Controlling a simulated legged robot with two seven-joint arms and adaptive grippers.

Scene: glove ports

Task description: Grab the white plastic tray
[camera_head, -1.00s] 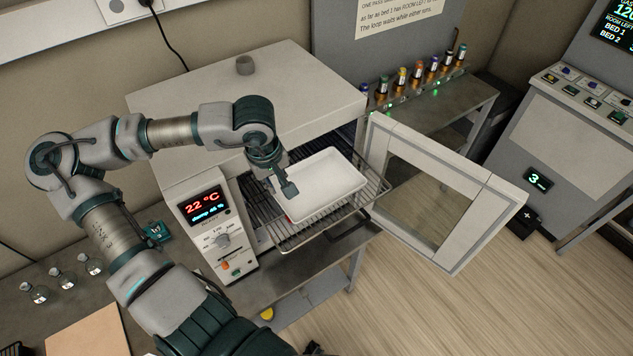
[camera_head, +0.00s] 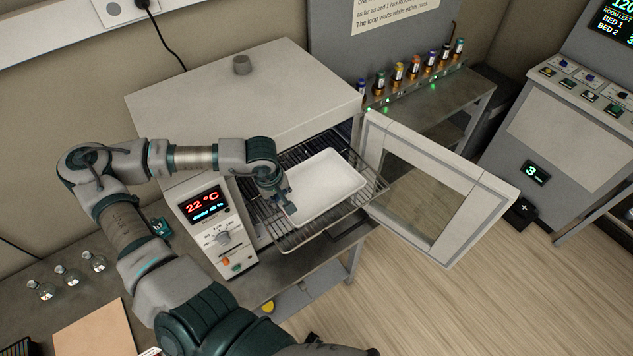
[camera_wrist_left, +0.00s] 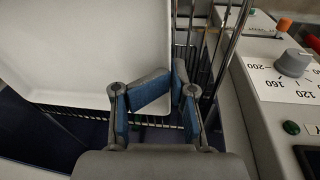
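The white plastic tray (camera_head: 330,187) lies on a pulled-out wire rack (camera_head: 284,236) in front of the open oven. It looks empty. My left gripper (camera_head: 288,206) is at the tray's left edge in the head view. In the left wrist view, the fingertips (camera_wrist_left: 174,74) have come close together at the rim near a corner of the tray (camera_wrist_left: 85,50). One finger is over the tray's inner side and the other is outside, and they look closed on the rim. The exact contact is partly hidden by the fingers. My right gripper is not in view.
The oven (camera_head: 245,95) stands behind, with its door (camera_head: 440,190) swung open to the right. Its control panel (camera_head: 215,232) is close beside my left gripper. Small bottles (camera_head: 414,68) stand on a shelf behind the door. Flasks (camera_head: 67,274) stand on the bench at left.

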